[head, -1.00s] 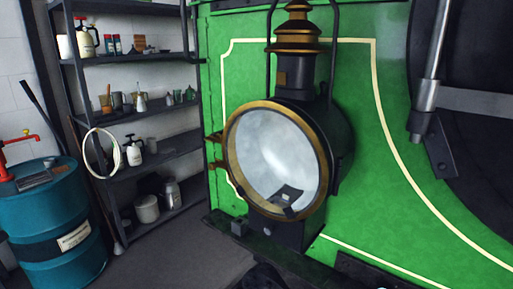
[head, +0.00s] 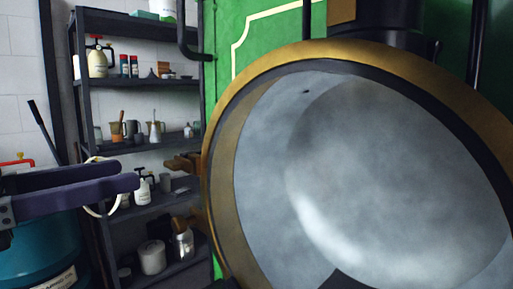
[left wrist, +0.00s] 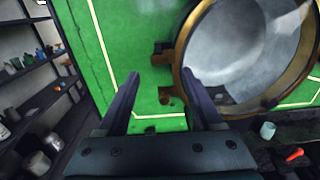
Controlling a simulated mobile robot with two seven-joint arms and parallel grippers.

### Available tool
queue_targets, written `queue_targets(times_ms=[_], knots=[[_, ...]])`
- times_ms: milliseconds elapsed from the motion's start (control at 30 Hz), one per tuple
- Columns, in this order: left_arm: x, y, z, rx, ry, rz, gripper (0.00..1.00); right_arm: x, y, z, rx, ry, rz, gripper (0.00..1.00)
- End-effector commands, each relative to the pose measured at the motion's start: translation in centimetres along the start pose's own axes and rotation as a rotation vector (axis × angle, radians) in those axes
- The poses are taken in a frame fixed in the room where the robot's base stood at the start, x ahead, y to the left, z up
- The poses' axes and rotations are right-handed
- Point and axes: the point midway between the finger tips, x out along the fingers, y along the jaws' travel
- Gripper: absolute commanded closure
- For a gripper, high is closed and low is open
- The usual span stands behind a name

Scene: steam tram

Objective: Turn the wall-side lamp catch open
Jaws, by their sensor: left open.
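The round lamp (head: 390,160) has a brass rim (head: 213,150) and a pale reflector, and fills the right of the head view. Two brass fittings stick out from its wall-side rim, an upper one (head: 182,163) and a lower one (head: 187,222); I cannot tell which is the catch. My left gripper (head: 129,175) is open and empty, left of the fittings and apart from them in the head view. In the left wrist view the upper fitting (left wrist: 160,60) and lower fitting (left wrist: 169,95) appear between the fingers' lines (left wrist: 161,74). My right gripper is out of view.
A dark shelf rack (head: 140,84) with bottles and pots stands against the white wall behind my left gripper. A teal drum (head: 30,250) is at the lower left. The green tram panel (head: 262,50) lies behind the lamp. A cup (left wrist: 267,131) sits below the lamp.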

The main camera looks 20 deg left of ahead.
Motion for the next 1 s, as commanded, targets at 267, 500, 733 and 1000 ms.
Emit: queue_targets(times_ms=[267, 500, 733, 1000], knots=[[4.5, 0.0, 0.4, -0.002, -0.003, 0.001, 0.32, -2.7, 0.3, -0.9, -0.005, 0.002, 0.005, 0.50], [5.6, 0.0, 0.1, -0.001, -0.001, 0.000, 0.32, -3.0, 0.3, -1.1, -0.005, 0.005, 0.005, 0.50], [5.6, 0.0, 0.0, -0.001, -0.001, 0.000, 0.38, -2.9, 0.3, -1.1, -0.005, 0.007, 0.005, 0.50], [5.6, 0.0, 0.0, -0.002, -0.001, 0.000, 0.69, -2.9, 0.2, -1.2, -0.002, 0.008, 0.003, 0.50]])
